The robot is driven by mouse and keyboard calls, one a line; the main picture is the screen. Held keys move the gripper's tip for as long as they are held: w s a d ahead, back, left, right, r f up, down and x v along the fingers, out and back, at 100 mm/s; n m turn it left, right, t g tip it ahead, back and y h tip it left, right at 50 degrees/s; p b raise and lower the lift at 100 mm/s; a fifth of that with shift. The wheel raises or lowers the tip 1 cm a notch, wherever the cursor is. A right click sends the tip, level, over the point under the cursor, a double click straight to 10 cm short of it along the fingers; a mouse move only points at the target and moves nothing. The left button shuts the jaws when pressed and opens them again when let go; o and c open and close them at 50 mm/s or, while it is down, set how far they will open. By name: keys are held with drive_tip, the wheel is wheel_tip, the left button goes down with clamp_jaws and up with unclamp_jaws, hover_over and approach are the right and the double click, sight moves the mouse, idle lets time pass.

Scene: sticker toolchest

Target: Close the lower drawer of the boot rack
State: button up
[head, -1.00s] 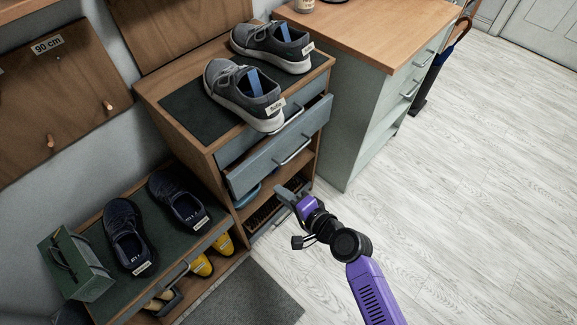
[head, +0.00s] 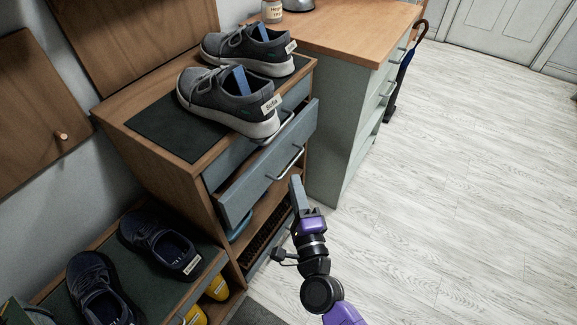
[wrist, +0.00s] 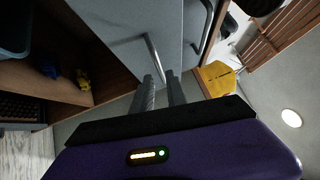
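The boot rack (head: 170,178) is a wooden cabinet with blue-grey drawers. Its lower drawer (head: 250,188) stands pulled out, with a metal bar handle (head: 285,163) on its front. The upper drawer (head: 213,175) sits further back, above it. My gripper (head: 296,180) is just in front of the open drawer, near the handle's lower side. In the wrist view, my two fingers (wrist: 160,76) stand a narrow gap apart, with the handle (wrist: 156,58) just beyond their tips. I cannot tell whether they touch it. Nothing shows held between them.
Grey sneakers (head: 230,100) sit on top of the rack. A low bench (head: 208,275) with dark shoes is at the lower left. A wood-topped cabinet (head: 340,30) stands right of the rack. The pale floor (head: 460,200) to the right is clear.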

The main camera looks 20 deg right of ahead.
sight(290, 165)
drive_tip(key=x, duration=0.6)
drive_tip(key=shift+w+b, duration=0.3)
drive_tip(key=shift+b, duration=0.05)
clamp_jaws()
drive_tip(key=shift+f, duration=0.1)
idle(1.0)
